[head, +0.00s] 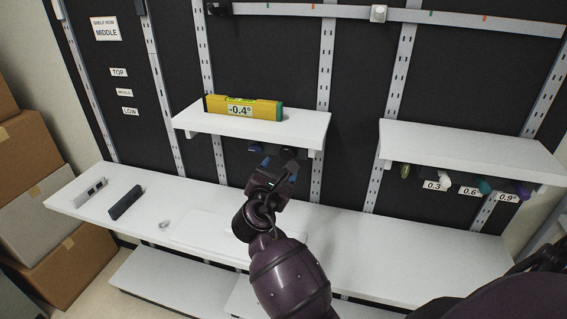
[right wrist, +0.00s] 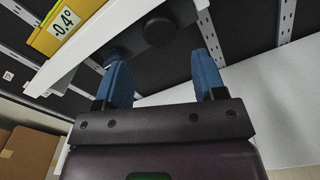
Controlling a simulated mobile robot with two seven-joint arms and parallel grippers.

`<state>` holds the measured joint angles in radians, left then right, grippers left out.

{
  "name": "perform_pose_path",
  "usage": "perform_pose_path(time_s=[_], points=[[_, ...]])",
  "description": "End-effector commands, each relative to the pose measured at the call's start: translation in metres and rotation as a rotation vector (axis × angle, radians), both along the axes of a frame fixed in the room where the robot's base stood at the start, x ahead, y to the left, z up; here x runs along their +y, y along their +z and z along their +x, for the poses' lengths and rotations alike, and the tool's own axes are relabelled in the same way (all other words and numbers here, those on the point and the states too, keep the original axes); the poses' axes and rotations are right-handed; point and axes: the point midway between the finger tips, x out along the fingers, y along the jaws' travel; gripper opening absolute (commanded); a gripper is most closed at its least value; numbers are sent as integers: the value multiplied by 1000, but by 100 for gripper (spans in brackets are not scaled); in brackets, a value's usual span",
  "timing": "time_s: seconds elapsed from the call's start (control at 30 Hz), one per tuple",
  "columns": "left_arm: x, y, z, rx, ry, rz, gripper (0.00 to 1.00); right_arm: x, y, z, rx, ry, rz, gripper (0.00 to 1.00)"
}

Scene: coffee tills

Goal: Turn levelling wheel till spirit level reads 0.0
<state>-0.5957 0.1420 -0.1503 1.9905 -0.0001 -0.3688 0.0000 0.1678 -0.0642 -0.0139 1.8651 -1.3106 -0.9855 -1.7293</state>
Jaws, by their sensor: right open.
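The yellow spirit level (head: 262,108) lies on the upper middle white shelf (head: 300,127) and reads -0.4°. It also shows in the right wrist view (right wrist: 50,40), with the same reading. Under this shelf the right wrist view shows a dark round knob (right wrist: 158,28) and a dark-blue round one (right wrist: 112,54), partly behind a finger. I cannot tell which is the levelling wheel. My right gripper (head: 279,166) is just below the shelf. Its blue fingers (right wrist: 160,62) are open and apart, with the dark knob beyond the gap between them. My left gripper is not in view.
A second shelf (head: 470,146) at the right has several coloured knobs beneath it with labels 0.3°, 0.6° and 0.9°. The long lower counter (head: 400,240) holds a dark bar (head: 126,202) and a small ring (head: 164,224) at left. Cardboard boxes (head: 40,150) stand at far left.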

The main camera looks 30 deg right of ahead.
Motion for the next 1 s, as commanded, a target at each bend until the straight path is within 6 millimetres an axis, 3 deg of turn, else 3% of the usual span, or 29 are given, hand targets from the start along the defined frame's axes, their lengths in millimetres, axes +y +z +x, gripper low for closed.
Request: perform_pose_path(time_s=[0.33, 0.6, 0.8, 1.0], points=[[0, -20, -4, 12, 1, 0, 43, -32, -3, 28, -1, 0, 1, 64], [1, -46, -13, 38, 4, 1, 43, -57, -5, 49, 0, 1, 2, 64], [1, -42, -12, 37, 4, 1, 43, -56, 0, 48, -1, 2, 3, 35], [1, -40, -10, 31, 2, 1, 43, -56, 1, 48, 48, 3, -42, 35]])
